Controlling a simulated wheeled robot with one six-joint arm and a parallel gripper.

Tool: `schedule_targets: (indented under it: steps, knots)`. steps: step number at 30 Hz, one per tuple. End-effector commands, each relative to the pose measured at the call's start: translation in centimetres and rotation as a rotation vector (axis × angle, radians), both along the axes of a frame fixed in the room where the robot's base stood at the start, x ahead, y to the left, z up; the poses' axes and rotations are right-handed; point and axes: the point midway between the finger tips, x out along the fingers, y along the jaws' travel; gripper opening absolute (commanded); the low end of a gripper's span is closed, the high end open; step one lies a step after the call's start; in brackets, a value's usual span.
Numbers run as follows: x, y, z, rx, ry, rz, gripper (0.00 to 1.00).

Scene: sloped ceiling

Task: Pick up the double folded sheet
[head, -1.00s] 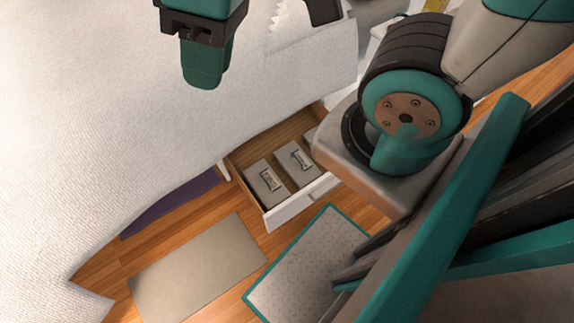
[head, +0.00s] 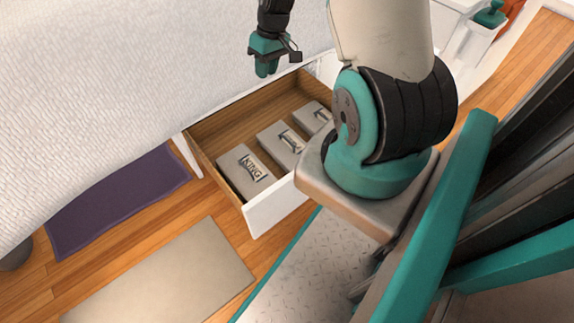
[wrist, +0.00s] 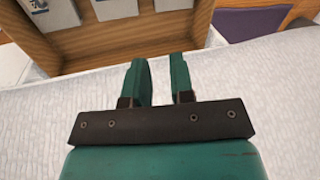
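Three grey folded sheets with printed labels lie in a row in an open wooden drawer. The left sheet (head: 245,172) reads KING. The labels on the middle sheet (head: 282,145) and the right sheet (head: 315,118) are too small to read, so I cannot tell which is the double. My arm partly covers the right sheet. The sheets also show cut off at the top of the wrist view, including one at the left (wrist: 50,14). My gripper (head: 265,70) is above the bed side of the drawer, apart from the sheets. In the wrist view its fingers (wrist: 160,75) are apart and empty.
The drawer (head: 272,212) has a white front and stands out from under the white-covered bed (head: 120,80). A purple mat (head: 118,198) and a beige mat (head: 165,275) lie on the wood floor. A white unit (head: 470,45) stands at the upper right.

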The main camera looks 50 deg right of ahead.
Motion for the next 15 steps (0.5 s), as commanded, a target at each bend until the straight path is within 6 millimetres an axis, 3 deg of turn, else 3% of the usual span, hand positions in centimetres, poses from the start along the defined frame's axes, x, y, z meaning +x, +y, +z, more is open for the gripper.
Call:
schedule_targets:
  steps: [1, 3, 6, 10, 15]
  knots:
    - [-0.9, -1.9, -5.6, 0.001, 0.014, -0.035, 0.22]
    - [-2.1, -4.1, -9.6, -0.002, 0.027, -0.069, 0.22]
    - [-3.5, -6.1, -13.7, -0.005, 0.040, -0.104, 0.22]
    - [-4.7, -7.5, -16.4, -0.009, 0.048, -0.128, 0.22]
    - [-4.9, -7.5, -19.2, -0.008, 0.053, -0.132, 0.22]
